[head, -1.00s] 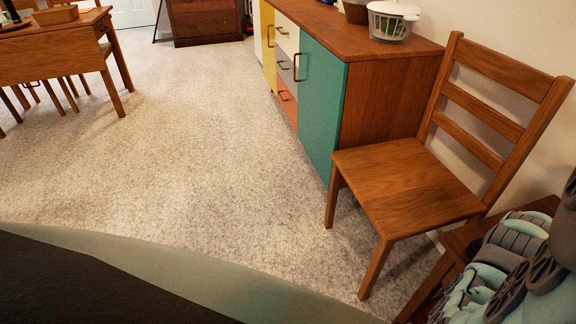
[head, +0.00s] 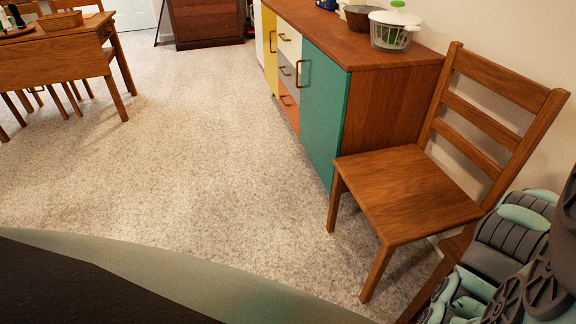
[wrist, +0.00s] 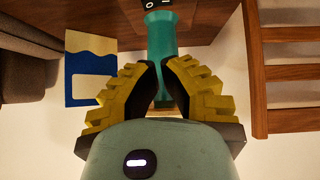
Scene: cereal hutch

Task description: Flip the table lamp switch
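My gripper (wrist: 160,64), with yellow stepped fingers and dark pads, shows in the wrist view. A teal cylindrical thing (wrist: 161,36), possibly part of the lamp, lies beyond the fingertips and shows through the gap. At the top edge, above it, is a dark switch marked O and I (wrist: 158,4), partly cut off. I cannot tell how far the fingertips are from either. No lamp shows clearly in the head view, and the gripper is not visible there.
A wooden chair (head: 408,190) stands beside a hutch with a teal door (head: 322,110) in the head view. A wooden table (head: 55,62) is at upper left. The carpet (head: 190,150) between is clear. The wrist view shows a blue-and-cream picture (wrist: 90,68) and wooden slats (wrist: 290,74).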

